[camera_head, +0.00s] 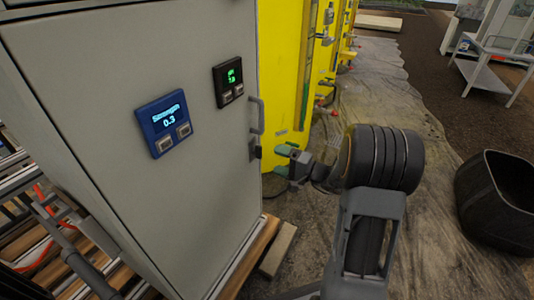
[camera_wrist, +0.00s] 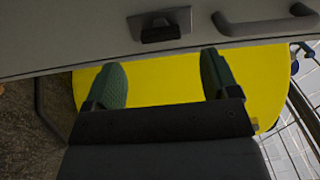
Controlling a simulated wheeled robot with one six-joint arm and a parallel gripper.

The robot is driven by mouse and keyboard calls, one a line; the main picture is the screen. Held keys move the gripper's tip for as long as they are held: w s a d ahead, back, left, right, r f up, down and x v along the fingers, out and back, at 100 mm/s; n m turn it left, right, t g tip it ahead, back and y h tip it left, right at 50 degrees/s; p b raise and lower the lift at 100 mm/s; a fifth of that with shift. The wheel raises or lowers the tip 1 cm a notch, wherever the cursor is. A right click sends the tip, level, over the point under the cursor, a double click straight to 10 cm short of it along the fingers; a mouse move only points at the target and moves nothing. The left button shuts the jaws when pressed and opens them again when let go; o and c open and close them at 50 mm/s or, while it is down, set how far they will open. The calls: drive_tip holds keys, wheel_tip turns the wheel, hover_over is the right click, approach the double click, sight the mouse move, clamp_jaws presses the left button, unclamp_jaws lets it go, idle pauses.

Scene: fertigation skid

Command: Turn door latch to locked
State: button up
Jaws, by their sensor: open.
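The door latch (camera_wrist: 160,27) is a small dark piece on the grey cabinet door, at the top of the wrist view. In the head view the latch (camera_head: 255,152) sits at the door's right edge, below the grey door handle (camera_head: 257,115). The handle (camera_wrist: 268,21) also shows right of the latch in the wrist view. My gripper (camera_head: 282,159) is just right of the latch in the head view. In the wrist view my gripper (camera_wrist: 163,72) has its two green fingers wide apart, with nothing between them, and apart from the latch. The latch's exact turn is hard to tell.
The cabinet (camera_head: 90,110) carries a blue display (camera_head: 165,123) and a black display (camera_head: 229,80). Yellow tanks (camera_head: 281,65) stand behind my gripper. A black bin (camera_head: 500,195) stands on the right, and a grey cart (camera_head: 492,65) at the back right. Floor is clear between.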

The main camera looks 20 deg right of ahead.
drive_tip(key=p+v, duration=0.1)
drive_tip(key=v, duration=0.5)
drive_tip(key=shift+s, duration=0.2)
drive_tip(key=shift+d, duration=0.15)
drive_tip(key=s+a+r+n+g+h+p, duration=0.1)
drive_tip(key=s+a+r+n+g+p, duration=0.2)
drive_tip(key=r+p, duration=0.35)
drive_tip(key=s+a+r+n+g+h+p, duration=0.1)
drive_tip(key=s+a+r+g+p, duration=0.35)
drive_tip(key=r+p, duration=0.2)
drive_tip(key=s+a+r+n+g+p, duration=0.2)
drive_tip(key=a+r+g+p, duration=0.1)
drive_tip(key=a+r+p, duration=0.3)
drive_tip(key=s+d+r+n+h+p, duration=0.1)
drive_tip(key=s+r+h+p, duration=0.1)
drive_tip(key=r+p, duration=0.4)
drive_tip(key=s+d+r+n+t+h+p, duration=0.1)
drive_tip(key=s+r+h+p, duration=0.1)
drive_tip(key=r+h+p, duration=0.3)
drive_tip(key=s+d+r+n+h+p, duration=0.1)
drive_tip(key=s+r+h+p, duration=0.2)
drive_tip(key=r+p, duration=0.6)
wheel_tip(320, 180, up, 4)
drive_tip(key=shift+d+f+h, duration=0.2)
drive_tip(key=shift+d+h, duration=0.2)
drive_tip(key=shift+s, duration=0.1)
drive_tip(key=shift+c, duration=0.5)
